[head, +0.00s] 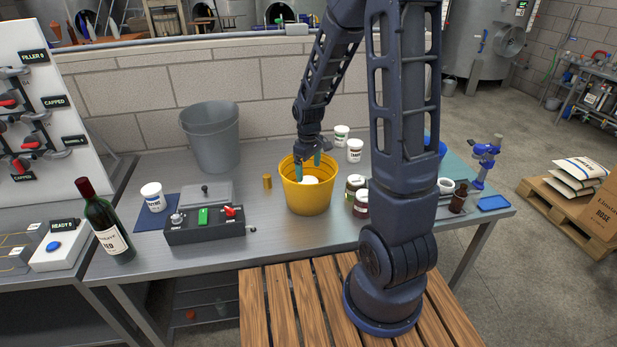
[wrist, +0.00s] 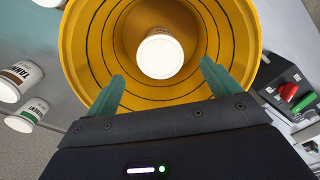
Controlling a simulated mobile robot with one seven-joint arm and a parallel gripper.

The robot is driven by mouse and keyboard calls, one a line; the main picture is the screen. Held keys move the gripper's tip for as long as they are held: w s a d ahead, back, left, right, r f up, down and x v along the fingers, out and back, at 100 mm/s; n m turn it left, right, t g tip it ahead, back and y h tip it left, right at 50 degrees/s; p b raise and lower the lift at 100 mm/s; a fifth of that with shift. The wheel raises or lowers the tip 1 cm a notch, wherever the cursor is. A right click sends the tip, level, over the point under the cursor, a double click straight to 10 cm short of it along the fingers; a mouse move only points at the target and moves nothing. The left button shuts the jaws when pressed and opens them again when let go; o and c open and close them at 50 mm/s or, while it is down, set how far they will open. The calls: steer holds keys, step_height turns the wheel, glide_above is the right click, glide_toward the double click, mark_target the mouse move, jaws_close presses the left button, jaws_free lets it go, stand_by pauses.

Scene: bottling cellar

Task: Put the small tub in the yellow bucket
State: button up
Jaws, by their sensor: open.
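The yellow bucket (head: 308,199) stands on the steel bench in the head view. A small white-lidded tub (wrist: 160,55) is inside the bucket in the wrist view, seen from above near its middle. Its white lid (head: 309,180) shows inside the rim in the head view. My gripper (head: 308,168) is at the bucket's mouth, pointing down. In the wrist view its two teal fingers (wrist: 163,85) are spread apart, with the tub beyond and between their tips and nothing held. The tub's side label is mostly hidden.
Two white tubs (head: 354,151) stand behind the bucket, and dark jars (head: 361,202) stand to its right. A grey bucket (head: 212,138) is at the back left. A switch box (head: 205,226), another white tub (head: 153,197) and a wine bottle (head: 107,226) are on the left.

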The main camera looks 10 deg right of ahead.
steer(key=s+d+r+m+t, duration=0.1)
steer(key=s+d+r+m, duration=0.2)
steer(key=r, duration=0.5)
steer(key=s+d+r+m+t, duration=0.15)
steer(key=s+r, duration=0.25)
steer(key=r, duration=0.5)
steer(key=s+d+r+m+t, duration=0.1)
steer(key=s+d+r+m, duration=0.1)
steer(key=s, duration=0.4)
steer(key=s+d+r+m+t, duration=0.1)
steer(key=s+d+r+m, duration=0.1)
steer(key=s+r, duration=0.3)
steer(key=shift+s+d+r, duration=0.2)
steer(key=shift+s+d, duration=0.5)
steer(key=shift+s, duration=0.35)
